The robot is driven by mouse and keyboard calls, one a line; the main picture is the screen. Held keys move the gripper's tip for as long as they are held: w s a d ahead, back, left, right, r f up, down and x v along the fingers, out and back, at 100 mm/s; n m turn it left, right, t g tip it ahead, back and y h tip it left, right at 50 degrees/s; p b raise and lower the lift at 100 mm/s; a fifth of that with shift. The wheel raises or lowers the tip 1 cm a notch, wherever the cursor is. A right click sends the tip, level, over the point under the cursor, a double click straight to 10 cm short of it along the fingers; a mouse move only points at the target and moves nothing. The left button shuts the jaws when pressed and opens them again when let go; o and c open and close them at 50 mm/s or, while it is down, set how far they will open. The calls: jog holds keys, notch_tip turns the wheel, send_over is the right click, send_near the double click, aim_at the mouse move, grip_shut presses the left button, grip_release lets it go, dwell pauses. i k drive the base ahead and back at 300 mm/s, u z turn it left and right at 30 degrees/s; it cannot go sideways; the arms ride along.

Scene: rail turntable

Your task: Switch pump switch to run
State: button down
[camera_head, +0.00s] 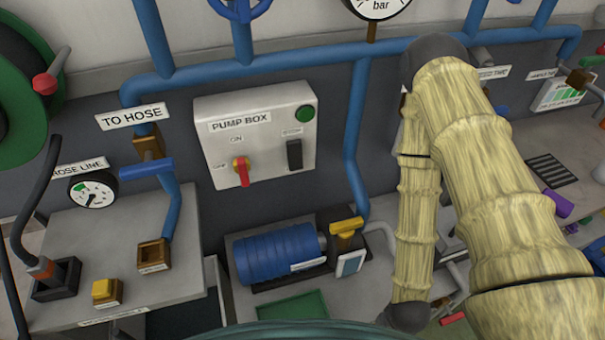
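The grey pump box (215,158), labelled "PUMP BOX", is on the wall left of centre. On its front is a rotary switch (241,170) with a red handle and a yellow part; the handle points down. "ON" is printed above it, and a small label that seems to read "OFF" is at its left. A black upright switch (294,154) sits to its right under a small unreadable label. I cannot tell which one is the pump switch. My sleeved arm is at the right, apart from the box in the picture. My gripper is not in view.
A blue vertical pipe (355,150) runs between the box and my arm. A blue motor-like cylinder (275,252) and a yellow-handled valve (346,227) are below. A blue-handled valve (147,168) is at the left. The space before the box looks clear.

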aim_at(294, 149)
jog(key=u, duration=0.05)
jog(key=k, duration=0.5)
jog(key=u, duration=1.3)
jog(key=k, duration=1.55)
jog(key=z, duration=0.85)
jog(key=i, duration=1.05)
